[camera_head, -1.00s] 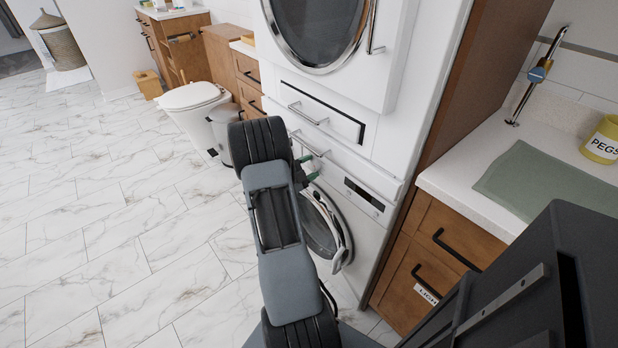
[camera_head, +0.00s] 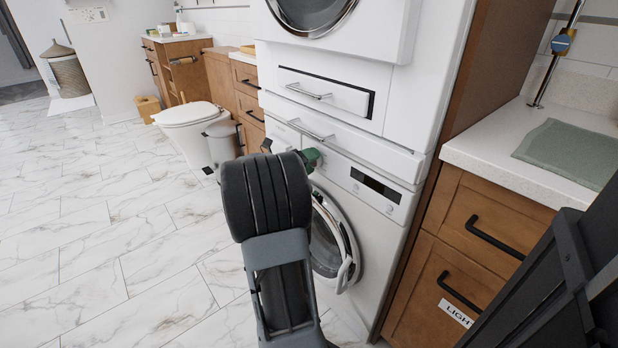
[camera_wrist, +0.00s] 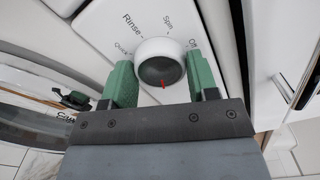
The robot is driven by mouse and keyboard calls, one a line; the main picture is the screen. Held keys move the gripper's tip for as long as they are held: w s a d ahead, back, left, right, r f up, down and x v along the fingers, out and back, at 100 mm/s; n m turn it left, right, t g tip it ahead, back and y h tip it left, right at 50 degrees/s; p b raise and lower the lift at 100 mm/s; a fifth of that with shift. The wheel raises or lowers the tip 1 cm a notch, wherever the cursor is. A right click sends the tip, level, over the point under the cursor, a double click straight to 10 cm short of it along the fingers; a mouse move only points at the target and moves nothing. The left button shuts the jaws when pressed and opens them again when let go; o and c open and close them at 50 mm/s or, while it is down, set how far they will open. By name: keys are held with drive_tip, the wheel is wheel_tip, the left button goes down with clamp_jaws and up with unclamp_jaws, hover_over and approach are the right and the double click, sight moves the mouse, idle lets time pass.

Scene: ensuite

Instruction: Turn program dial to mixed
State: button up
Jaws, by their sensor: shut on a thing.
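The program dial (camera_wrist: 160,50) is a round white knob with a grey face on the washer's white panel, in the wrist view. A red mark on its face points down in the picture, towards my gripper's body. The labels Quick, Rinse, Spin and Off show around it; no Mixed label is visible, and my gripper covers the lower side. My gripper (camera_wrist: 161,72) has its two green fingers on either side of the dial, shut on it. In the head view my gripper (camera_head: 311,158) is at the washer (camera_head: 390,245), mostly hidden by my arm, and the dial is hidden.
The washer's round door (camera_head: 335,240) is below the panel. A drawer unit (camera_head: 325,92) and another machine are stacked above. A wooden cabinet with a counter (camera_head: 490,150) stands at right. A grey bin (camera_head: 220,145) and a toilet (camera_head: 188,120) stand behind. The marble floor at left is clear.

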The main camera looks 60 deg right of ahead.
drive_tip(key=shift+m+b, duration=2.05)
drive_tip(key=shift+m, duration=0.15)
drive_tip(key=o, duration=0.9)
drive_tip(key=shift+o, duration=0.2)
drive_tip(key=p+v, duration=0.3)
drive_tip(key=v, duration=1)
drive_tip(key=shift+w+a, duration=0.2)
drive_tip(key=shift+a, duration=0.15)
